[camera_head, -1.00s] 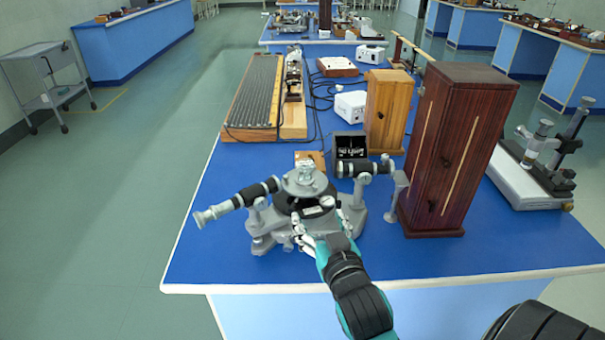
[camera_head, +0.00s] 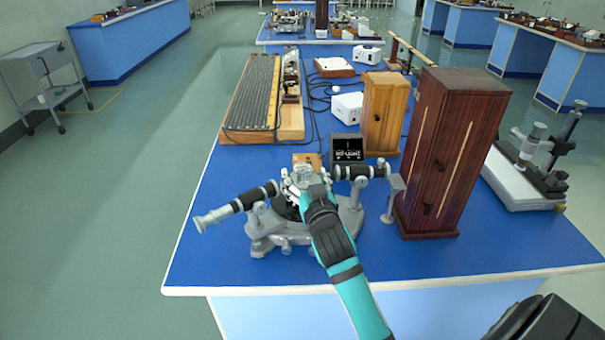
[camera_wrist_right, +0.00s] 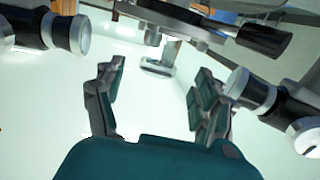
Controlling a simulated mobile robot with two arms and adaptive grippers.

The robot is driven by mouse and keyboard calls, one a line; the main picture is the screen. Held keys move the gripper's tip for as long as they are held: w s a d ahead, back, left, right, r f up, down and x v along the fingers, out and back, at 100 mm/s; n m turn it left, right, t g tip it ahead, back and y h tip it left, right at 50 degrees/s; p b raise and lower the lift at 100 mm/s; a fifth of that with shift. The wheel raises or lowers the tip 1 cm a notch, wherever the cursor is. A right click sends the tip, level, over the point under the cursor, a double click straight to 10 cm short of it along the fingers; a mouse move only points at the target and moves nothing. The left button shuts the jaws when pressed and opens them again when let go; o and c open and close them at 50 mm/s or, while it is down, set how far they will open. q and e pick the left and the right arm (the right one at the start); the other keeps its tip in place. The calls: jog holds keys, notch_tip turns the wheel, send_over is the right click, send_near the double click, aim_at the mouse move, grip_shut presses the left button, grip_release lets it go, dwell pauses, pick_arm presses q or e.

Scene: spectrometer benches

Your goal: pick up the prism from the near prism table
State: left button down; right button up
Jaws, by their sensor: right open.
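The near spectrometer (camera_head: 265,228) stands on the blue bench top, with its grey telescope (camera_head: 235,205) to the left and another tube (camera_head: 352,172) to the right. A small clear piece that looks like the prism (camera_head: 303,173) shows at its top centre. My right gripper (camera_head: 302,188) is over the prism table, just on the near side of that piece, and hides most of the table. In the right wrist view its two fingers (camera_wrist_right: 158,88) stand apart with a pale area between them. I cannot make out the prism's outline there. My left gripper is not in view.
A tall dark red wooden cabinet (camera_head: 448,150) stands close on the right, with a lighter wooden box (camera_head: 385,112) behind it. A small black box (camera_head: 347,148) is behind the spectrometer. The bench's front left (camera_head: 205,265) is clear.

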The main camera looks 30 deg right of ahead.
aim_at(305, 174)
jog(key=x, duration=0.4)
jog(key=shift+d, duration=0.15)
jog(key=c, duration=1.4)
